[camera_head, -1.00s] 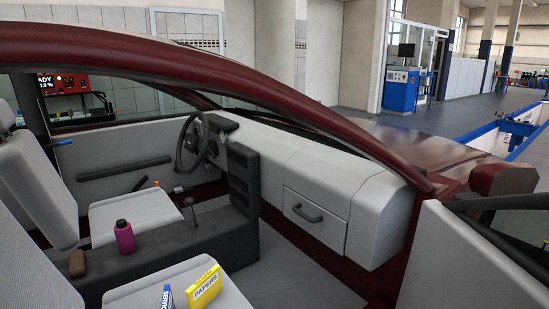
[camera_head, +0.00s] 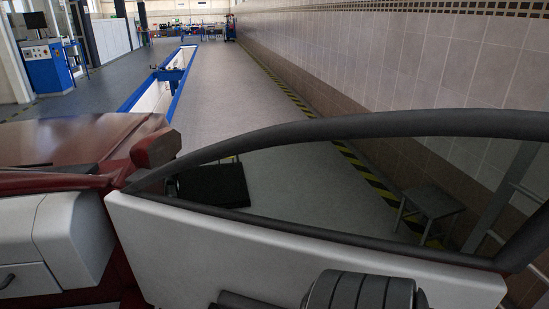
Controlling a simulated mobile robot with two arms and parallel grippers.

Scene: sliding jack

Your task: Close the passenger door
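The passenger door (camera_head: 200,250) stands open. Its white inner panel crosses the lower middle of the view, and its dark window frame (camera_head: 385,125) arches above it to the right edge. The hinge side is at the left, beside the dark red car body (camera_head: 118,235) and the side mirror (camera_head: 155,149). Neither gripper can be made out in the view. A dark ribbed rounded part shows at the bottom edge in front of the door panel, and whether it touches the panel cannot be told.
The dashboard (camera_head: 70,245) is at the lower left. Through the door window I see a dark flat object (camera_head: 212,185) on the floor and a grey stool (camera_head: 432,203) near the tiled wall (camera_head: 420,65). A blue-edged pit (camera_head: 160,85) lies beyond the hood. The grey floor between is clear.

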